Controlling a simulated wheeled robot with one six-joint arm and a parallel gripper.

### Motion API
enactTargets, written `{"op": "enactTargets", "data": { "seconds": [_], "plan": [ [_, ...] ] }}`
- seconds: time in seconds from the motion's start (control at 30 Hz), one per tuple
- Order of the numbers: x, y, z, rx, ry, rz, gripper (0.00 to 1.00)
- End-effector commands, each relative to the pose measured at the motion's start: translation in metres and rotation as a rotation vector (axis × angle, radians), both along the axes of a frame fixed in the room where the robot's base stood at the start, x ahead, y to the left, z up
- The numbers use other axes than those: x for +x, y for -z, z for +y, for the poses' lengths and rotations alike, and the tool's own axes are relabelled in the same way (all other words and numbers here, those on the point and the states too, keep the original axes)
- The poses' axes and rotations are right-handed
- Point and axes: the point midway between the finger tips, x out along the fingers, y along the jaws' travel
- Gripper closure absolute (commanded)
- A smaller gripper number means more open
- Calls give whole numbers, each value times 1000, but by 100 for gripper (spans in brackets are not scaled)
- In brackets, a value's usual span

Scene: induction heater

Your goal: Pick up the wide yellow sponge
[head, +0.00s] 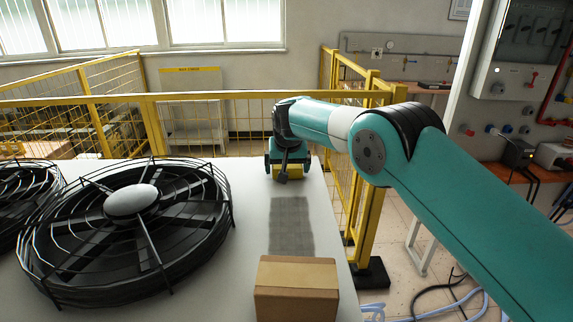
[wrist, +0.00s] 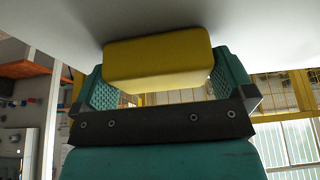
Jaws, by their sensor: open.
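The wide yellow sponge (wrist: 158,58) rests on the white table top and lies between my gripper's two teal fingers in the wrist view. My gripper (wrist: 158,82) is open, with one finger on each side of the sponge. A small gap seems to show at the left finger; I cannot tell whether the right finger touches. In the head view the sponge (head: 288,171) shows only partly beneath my gripper (head: 287,165), near the far right end of the table. The rest of it is hidden by the gripper.
A large black fan with a wire guard (head: 130,225) lies on the table (head: 240,255) at left, with another at the far left edge. A cardboard box (head: 297,288) sits at the near right. A yellow fence (head: 225,115) runs behind. The table between fan and box is clear.

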Motion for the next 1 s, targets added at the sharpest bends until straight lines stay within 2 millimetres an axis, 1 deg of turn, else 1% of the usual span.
{"op": "enactTargets", "data": {
  "seconds": [0.17,0.2,0.27,0.3,0.33,0.57,0.73,0.87,1.0],
  "plan": [
    [0,1,0,0,0,-1,0],
    [0,1,0,0,0,-1,5],
    [0,1,0,0,0,-1,18],
    [0,1,0,0,0,-1,28],
    [0,1,0,0,0,-1,32],
    [0,0,0,0,0,-1,33],
    [1,-7,-2,0,2,-1,33],
    [2,-24,-7,0,9,-2,33],
    [3,-54,-17,1,20,-2,33]
  ]
}}
